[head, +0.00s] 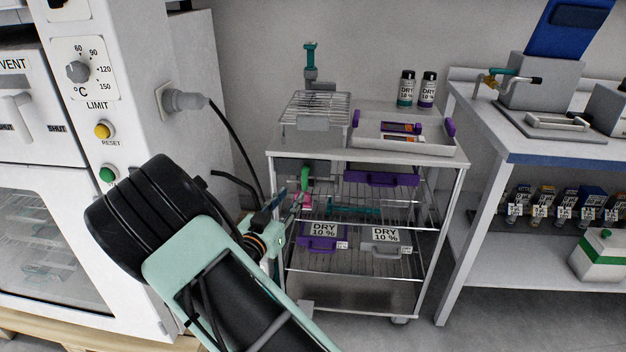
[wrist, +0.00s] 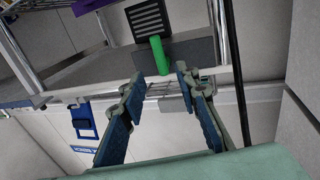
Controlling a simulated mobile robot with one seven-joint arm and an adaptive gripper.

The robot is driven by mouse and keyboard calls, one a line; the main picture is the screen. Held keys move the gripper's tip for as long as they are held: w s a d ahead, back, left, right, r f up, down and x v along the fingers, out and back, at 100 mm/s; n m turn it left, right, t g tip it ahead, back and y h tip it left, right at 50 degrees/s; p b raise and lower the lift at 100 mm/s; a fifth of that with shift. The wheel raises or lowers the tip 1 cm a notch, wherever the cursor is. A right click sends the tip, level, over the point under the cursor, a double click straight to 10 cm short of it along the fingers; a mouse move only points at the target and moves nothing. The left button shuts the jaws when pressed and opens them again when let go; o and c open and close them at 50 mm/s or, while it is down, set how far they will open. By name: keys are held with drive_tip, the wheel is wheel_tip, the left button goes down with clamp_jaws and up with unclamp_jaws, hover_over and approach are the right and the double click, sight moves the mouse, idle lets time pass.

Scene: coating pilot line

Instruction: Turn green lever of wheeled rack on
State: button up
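The wheeled rack (head: 452,157) stands in the middle of the head view, a light metal cart with wire shelves. Its green lever (head: 305,174) is at the upper left of the front, on a grey panel, and points mostly downward. In the wrist view the green lever (wrist: 158,52) sticks out below a black vented plate. My gripper (head: 291,203) is just in front of the lever. In the wrist view my gripper (wrist: 159,76) is open, its fingers on either side of the lever's free end. I cannot tell whether they touch it.
A white oven (head: 135,200) with a plugged cable stands left of the rack. A workbench (head: 520,140) stands close on the right. The rack top holds a wire grid (head: 318,108), a tray (head: 365,137) and two bottles (head: 406,90). Boxes labelled DRY (head: 323,236) sit on a lower shelf.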

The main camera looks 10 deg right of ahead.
sight(304, 180)
drive_tip(key=b+x, duration=0.1)
drive_tip(key=x, duration=0.9)
drive_tip(key=shift+w+d+r+b, duration=0.1)
drive_tip(key=shift+w+b, duration=0.1)
drive_tip(key=shift+b, duration=0.1)
clamp_jaws()
